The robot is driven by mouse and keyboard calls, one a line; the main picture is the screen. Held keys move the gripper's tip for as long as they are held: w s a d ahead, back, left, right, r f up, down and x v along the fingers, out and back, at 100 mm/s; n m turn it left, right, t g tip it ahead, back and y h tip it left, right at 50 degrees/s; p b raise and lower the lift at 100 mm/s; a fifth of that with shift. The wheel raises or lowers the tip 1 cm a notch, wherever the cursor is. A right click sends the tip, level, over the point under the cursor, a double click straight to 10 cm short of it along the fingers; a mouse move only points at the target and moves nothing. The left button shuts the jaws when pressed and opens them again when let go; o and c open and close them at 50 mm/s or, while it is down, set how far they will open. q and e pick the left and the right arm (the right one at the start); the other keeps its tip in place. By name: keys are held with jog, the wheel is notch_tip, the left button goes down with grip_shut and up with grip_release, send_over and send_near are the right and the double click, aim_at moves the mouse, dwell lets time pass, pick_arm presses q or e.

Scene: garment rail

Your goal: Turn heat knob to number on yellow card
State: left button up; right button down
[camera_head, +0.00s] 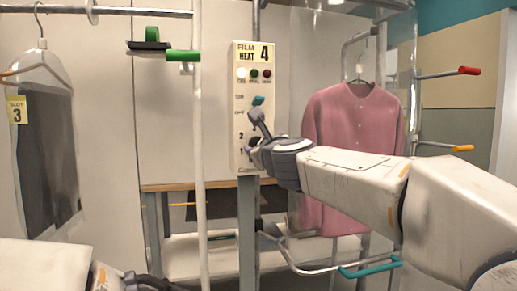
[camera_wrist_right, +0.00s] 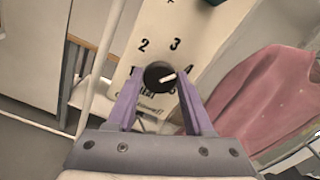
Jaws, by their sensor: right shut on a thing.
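The yellow card (camera_head: 254,54) at the top of the white control panel reads "FILM HEAT 4". The heat knob (camera_wrist_right: 158,76) is round and black with a white pointer mark. In the right wrist view the mark points right and slightly up, toward the printed 4 (camera_wrist_right: 188,70). My right gripper (camera_wrist_right: 156,90) has its purple fingers on both sides of the knob, shut on it. In the head view my right gripper (camera_head: 254,148) is at the lower part of the panel and hides most of the knob. My left arm shows at the bottom left, its fingers out of frame.
A teal switch (camera_head: 258,100) and small lamps sit higher on the panel. A white vertical pole (camera_head: 198,180) stands left of it. A pink shirt (camera_head: 355,125) hangs at the right. A dark garment (camera_head: 48,155) with a "SLOT 3" tag hangs at the left.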

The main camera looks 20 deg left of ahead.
jog(key=shift+m+b, duration=0.3)
jog(key=shift+m, duration=2)
jog(key=shift+c, duration=1.5)
grip_release()
jog(key=b+v, duration=0.2)
jog(key=v, duration=0.8)
jog(key=shift+d, duration=0.25)
jog(key=shift+s, duration=0.15)
